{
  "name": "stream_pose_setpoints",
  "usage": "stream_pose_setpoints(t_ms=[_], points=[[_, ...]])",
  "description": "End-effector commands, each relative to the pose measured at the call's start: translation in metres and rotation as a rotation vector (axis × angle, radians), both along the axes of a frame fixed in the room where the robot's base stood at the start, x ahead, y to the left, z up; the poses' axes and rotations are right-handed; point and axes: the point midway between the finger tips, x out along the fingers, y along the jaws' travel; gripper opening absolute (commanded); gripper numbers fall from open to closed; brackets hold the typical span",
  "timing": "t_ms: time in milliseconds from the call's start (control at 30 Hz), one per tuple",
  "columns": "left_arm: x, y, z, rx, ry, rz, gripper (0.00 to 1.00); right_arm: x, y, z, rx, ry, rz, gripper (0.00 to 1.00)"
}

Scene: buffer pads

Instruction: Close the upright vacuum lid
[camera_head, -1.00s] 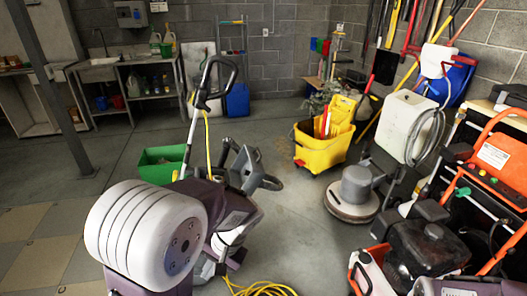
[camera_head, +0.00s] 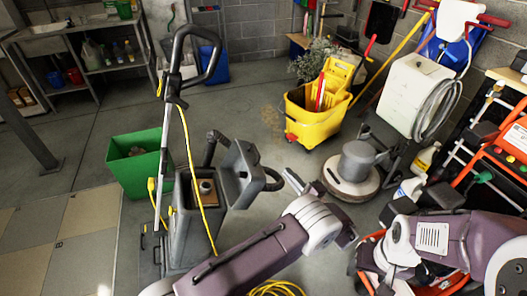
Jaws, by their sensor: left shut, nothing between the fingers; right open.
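The upright vacuum (camera_head: 188,225) stands left of centre with its tall looped handle up and a yellow cord hanging along it. Its lid (camera_head: 240,178) is open, swung out to the right of the body, and the brown-topped inside shows. My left gripper (camera_head: 296,184) is shut and empty, to the right of the lid and apart from it. My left arm crosses in front of the vacuum's lower right side. My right gripper (camera_head: 378,262) is open at lower right, far from the vacuum; its fingers are hard to make out against the machine there.
A green bin (camera_head: 137,165) stands just left of the vacuum. A yellow mop bucket (camera_head: 318,118) and a grey floor polisher (camera_head: 352,175) stand right of centre. A coiled yellow cord (camera_head: 272,289) lies on the floor. An orange-framed machine (camera_head: 505,140) crowds the right.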

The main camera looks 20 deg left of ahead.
Motion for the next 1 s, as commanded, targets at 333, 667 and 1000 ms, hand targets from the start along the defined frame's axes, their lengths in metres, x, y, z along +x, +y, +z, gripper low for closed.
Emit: stream_pose_setpoints(t_ms=[333,667,1000], points=[[0.011,0.007,0.001,-0.002,0.002,-0.013,0.00,0.000,0.000,-0.001,0.000,0.000,0.000,0.63],[0.060,0.061,0.007,-0.002,0.000,-0.011,0.00,0.000,0.000,-0.006,0.000,0.000,0.000,0.63],[0.047,0.094,0.021,-0.001,0.002,-0.015,0.00,0.000,0.000,0.000,0.000,0.000,0.000,0.63]])
